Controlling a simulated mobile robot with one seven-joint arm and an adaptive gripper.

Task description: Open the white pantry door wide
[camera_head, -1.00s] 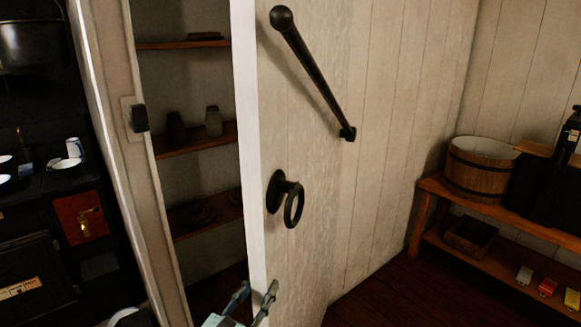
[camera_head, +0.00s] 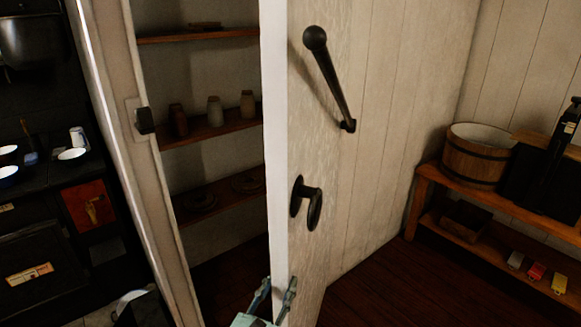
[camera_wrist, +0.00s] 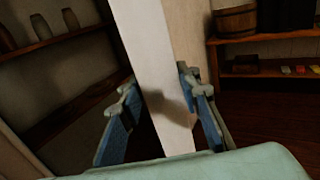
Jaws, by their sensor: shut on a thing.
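The white pantry door (camera_head: 345,190) stands partly open, with its free edge toward me. My gripper (camera_head: 275,295) is low on the door's free edge, below the ring handle, one finger on each side of the door. In the wrist view, my gripper (camera_wrist: 158,105) has the door edge (camera_wrist: 160,85) between its blue-padded fingers; the left finger looks slightly apart from it there, and contact is hard to judge. The door frame (camera_head: 150,160) with a dark latch piece is at the left.
Inside the pantry, shelves (camera_head: 205,132) hold several jars. A dark stove (camera_head: 50,230) with dishes is at the left. At the right, a wooden bench (camera_head: 430,175) bears a wooden tub (camera_head: 478,155). Dark floor (camera_head: 370,285) is clear between door and bench.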

